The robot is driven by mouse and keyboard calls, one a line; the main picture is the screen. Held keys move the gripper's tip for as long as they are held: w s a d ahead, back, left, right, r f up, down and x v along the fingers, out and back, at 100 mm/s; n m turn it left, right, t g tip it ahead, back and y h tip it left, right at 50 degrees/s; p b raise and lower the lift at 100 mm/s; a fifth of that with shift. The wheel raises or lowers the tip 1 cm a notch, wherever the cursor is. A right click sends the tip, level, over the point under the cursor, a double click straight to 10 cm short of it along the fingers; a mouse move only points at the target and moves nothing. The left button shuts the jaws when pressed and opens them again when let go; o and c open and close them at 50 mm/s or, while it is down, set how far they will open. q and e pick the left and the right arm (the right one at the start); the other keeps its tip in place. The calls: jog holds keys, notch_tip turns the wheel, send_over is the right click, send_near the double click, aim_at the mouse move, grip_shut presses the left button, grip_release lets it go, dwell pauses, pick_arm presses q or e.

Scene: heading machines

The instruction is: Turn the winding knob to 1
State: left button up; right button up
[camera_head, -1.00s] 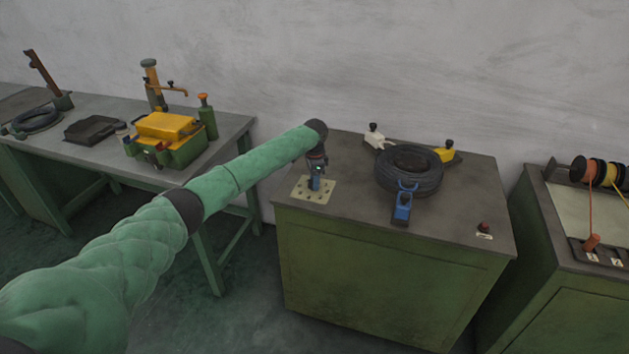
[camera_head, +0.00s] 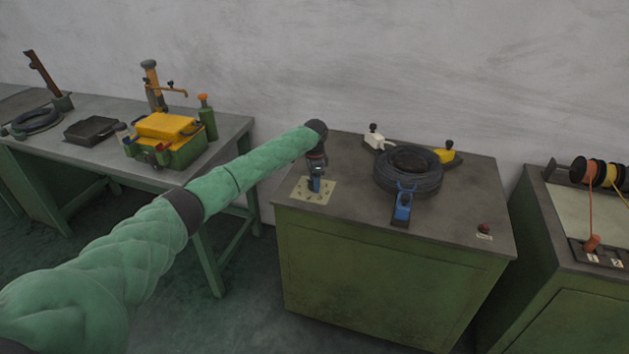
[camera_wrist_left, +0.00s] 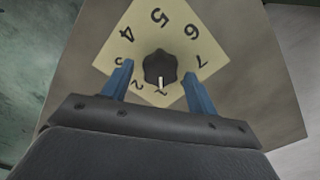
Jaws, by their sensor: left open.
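The winding knob (camera_wrist_left: 160,68) is dark and lobed, on a cream square dial plate (camera_wrist_left: 105,58) with black numbers. Its white pointer mark faces the bottom of the left wrist view, toward the lowest numbers, which are hard to read. In the head view the plate (camera_head: 325,196) lies on the near left of the green cabinet's top, and my gripper hides the knob. My left gripper (camera_head: 316,185) points down over the plate. In the wrist view its blue fingers (camera_wrist_left: 157,70) are open, one on each side of the knob; contact cannot be told. My right gripper is not in view.
A workbench with a yellow-topped box (camera_head: 168,128) stands left. Another cabinet with spools (camera_head: 590,172) stands right.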

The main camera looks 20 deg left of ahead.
pick_arm(q)
jog(key=shift+r, duration=0.25)
jog(key=shift+r+b, duration=1.3)
jog(key=shift+r, duration=2.3)
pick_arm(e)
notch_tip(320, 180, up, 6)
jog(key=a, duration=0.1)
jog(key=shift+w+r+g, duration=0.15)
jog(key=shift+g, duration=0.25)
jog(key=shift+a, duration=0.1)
